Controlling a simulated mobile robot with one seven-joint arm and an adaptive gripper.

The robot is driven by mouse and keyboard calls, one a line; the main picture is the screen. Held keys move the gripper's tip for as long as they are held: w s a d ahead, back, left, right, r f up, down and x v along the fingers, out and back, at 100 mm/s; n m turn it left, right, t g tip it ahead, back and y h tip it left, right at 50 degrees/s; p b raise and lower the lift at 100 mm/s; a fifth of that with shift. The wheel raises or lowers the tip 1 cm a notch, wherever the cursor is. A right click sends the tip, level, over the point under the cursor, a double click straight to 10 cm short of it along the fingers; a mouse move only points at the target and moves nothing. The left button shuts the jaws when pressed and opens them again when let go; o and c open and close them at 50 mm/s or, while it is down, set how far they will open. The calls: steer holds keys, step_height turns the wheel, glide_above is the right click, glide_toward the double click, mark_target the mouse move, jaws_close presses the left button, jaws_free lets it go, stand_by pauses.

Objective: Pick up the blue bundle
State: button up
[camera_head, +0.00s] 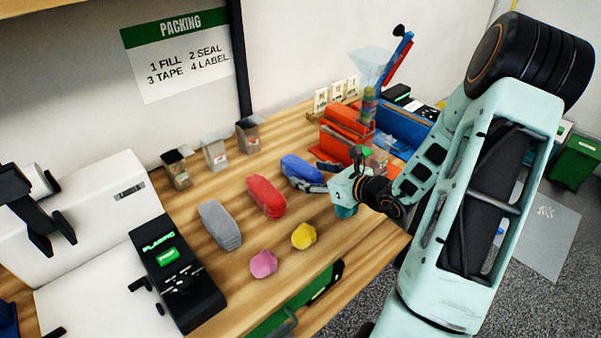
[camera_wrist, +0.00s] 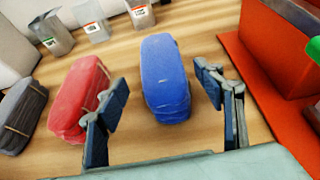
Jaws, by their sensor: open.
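The blue bundle (camera_head: 300,169) lies on the wooden table, right of the red bundle (camera_head: 265,196). In the wrist view the blue bundle (camera_wrist: 165,79) is ahead of my gripper (camera_wrist: 163,102), its near end showing between the two fingers. My gripper (camera_head: 321,178) is open and empty, close to the blue bundle's right side in the head view. The left finger in the wrist view overlaps the near edge of the red bundle (camera_wrist: 81,98). I cannot tell whether any finger touches a bundle.
A grey bundle (camera_head: 220,225), a pink piece (camera_head: 263,264) and a yellow piece (camera_head: 304,236) lie on the table. An orange-red holder (camera_head: 338,142) stands close on the right. Bare wood shows at the table's front.

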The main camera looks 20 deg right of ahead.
mark_target(301, 169)
steer(key=x, duration=0.4)
steer(key=shift+w+r, duration=0.15)
steer(key=shift+w, duration=0.35)
steer(key=c, duration=1.4)
steer(key=shift+o, duration=0.2)
